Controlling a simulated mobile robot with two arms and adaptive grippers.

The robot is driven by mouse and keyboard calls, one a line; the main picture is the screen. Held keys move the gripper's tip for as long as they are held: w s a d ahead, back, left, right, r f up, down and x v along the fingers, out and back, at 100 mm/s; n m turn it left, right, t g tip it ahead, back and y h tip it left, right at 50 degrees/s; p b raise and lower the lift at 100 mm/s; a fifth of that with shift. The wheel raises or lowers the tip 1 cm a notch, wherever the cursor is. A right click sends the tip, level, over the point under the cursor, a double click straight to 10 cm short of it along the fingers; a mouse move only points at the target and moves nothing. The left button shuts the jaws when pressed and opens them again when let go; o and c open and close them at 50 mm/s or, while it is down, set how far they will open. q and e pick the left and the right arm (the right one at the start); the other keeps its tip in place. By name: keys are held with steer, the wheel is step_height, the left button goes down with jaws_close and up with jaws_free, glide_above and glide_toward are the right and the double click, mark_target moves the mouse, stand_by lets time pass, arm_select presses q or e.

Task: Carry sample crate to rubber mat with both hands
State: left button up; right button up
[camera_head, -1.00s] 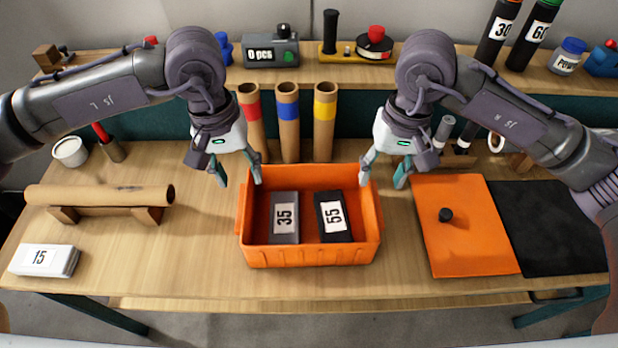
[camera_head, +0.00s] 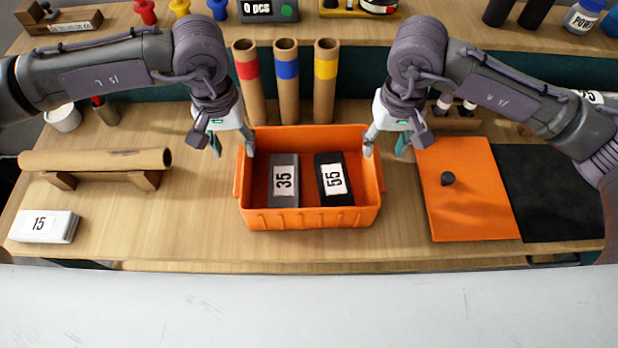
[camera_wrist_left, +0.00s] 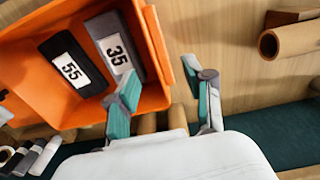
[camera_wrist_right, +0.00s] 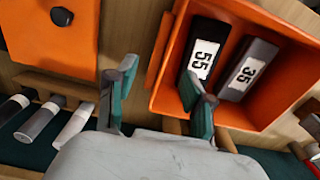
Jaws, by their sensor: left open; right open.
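The orange sample crate (camera_head: 310,218) sits on the table's middle, holding a grey block marked 35 (camera_head: 285,180) and a black block marked 55 (camera_head: 334,180). My left gripper (camera_head: 233,148) is open at the crate's left wall. In the left wrist view its fingers (camera_wrist_left: 160,82) appear on either side of that wall (camera_wrist_left: 152,45). My right gripper (camera_head: 386,150) is open at the right wall. In the right wrist view its fingers (camera_wrist_right: 160,78) also appear on either side of the wall (camera_wrist_right: 168,45). Contact cannot be told. The black rubber mat (camera_head: 552,195) lies bare at the right.
An orange panel with a black knob (camera_head: 465,205) lies between crate and mat. Several banded tubes (camera_head: 287,90) stand behind the crate. A brown roll on a stand (camera_head: 95,160) and a stack marked 15 (camera_head: 45,227) are left. Bare tabletop (camera_head: 195,215) lies beside the crate.

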mark_target(241, 167)
arm_select(q)
step_height(241, 167, down, 8)
steer(key=shift+r, duration=0.1)
arm_select(e)
step_height(241, 167, down, 8)
arm_select(q)
jaws_close()
arm_select(e)
jaws_close()
